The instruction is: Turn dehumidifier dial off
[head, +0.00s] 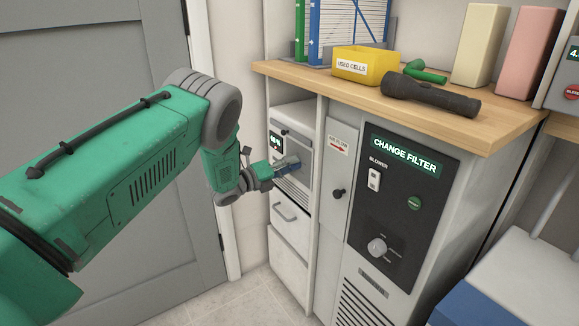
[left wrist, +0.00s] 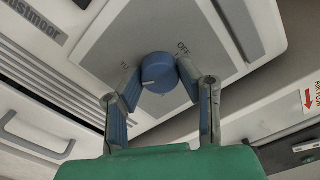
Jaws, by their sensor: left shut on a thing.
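The dehumidifier (head: 297,143) is a pale unit with a small lit display, set in the cabinet opening. Its round blue dial (left wrist: 158,72) shows in the left wrist view, on a grey plate with "OFF" printed at its upper right and a partly hidden label at its left. The dial's white mark points to the lower left, away from "OFF". My left gripper (head: 286,163) is at the dehumidifier's front, shut on the dial, with one finger on each side in the left wrist view (left wrist: 158,80). My right gripper is not in view.
A drawer with a handle (head: 285,212) sits below the dehumidifier. To its right is a black control panel (head: 400,195) reading "CHANGE FILTER". The wooden counter (head: 480,128) above holds a yellow bin (head: 365,66) and a dark flashlight (head: 430,94). A grey door (head: 90,60) stands at left.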

